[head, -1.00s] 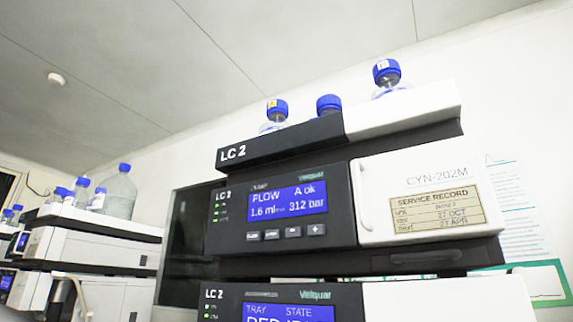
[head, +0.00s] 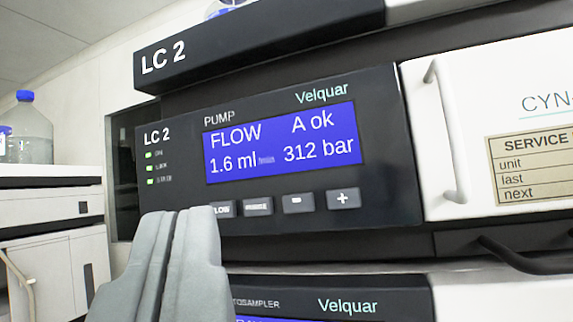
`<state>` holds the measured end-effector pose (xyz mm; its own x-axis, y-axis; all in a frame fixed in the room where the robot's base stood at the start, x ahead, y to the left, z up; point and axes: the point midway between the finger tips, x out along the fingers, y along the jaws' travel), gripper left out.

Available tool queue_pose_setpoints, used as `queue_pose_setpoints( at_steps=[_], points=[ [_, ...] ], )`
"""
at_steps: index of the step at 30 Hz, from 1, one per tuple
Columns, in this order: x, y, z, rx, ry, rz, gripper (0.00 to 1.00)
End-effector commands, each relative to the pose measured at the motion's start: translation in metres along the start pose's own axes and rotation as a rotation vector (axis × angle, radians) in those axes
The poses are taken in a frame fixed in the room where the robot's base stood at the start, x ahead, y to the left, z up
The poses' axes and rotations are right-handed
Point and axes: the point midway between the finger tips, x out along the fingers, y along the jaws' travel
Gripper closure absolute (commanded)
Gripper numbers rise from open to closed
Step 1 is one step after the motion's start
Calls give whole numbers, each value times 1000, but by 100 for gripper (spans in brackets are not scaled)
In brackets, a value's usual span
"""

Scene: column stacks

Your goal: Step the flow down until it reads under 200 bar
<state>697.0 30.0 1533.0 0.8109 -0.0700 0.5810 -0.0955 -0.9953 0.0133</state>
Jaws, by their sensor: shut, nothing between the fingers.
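The LC 2 pump module (head: 380,130) fills the middle of the view. Its blue display (head: 280,142) reads FLOW 1.6 ml, A ok, 312 bar. Below the display is a row of grey keys: a FLOW key (head: 222,209) partly behind my gripper, a second key with small blurred lettering (head: 258,206), a minus key (head: 297,202) and a plus key (head: 343,199). My gripper (head: 181,214) is shut and empty, at the lower left. Its tips overlap the panel's lower edge in the picture, left of the minus key; whether they touch it I cannot tell.
A white door with a handle (head: 446,135) and a service record label (head: 535,165) is right of the panel. An autosampler panel (head: 390,300) lies below. A black tube (head: 520,262) curves at the lower right. Another stack with a bottle (head: 28,130) stands left.

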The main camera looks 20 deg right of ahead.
Motion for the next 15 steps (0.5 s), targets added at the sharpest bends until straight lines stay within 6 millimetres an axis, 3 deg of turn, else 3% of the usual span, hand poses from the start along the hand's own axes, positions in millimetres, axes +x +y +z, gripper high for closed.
queue_pose_setpoints(
  at_steps=[15],
  points=[
    [5,3,3,0,2,2,100]
  ],
)
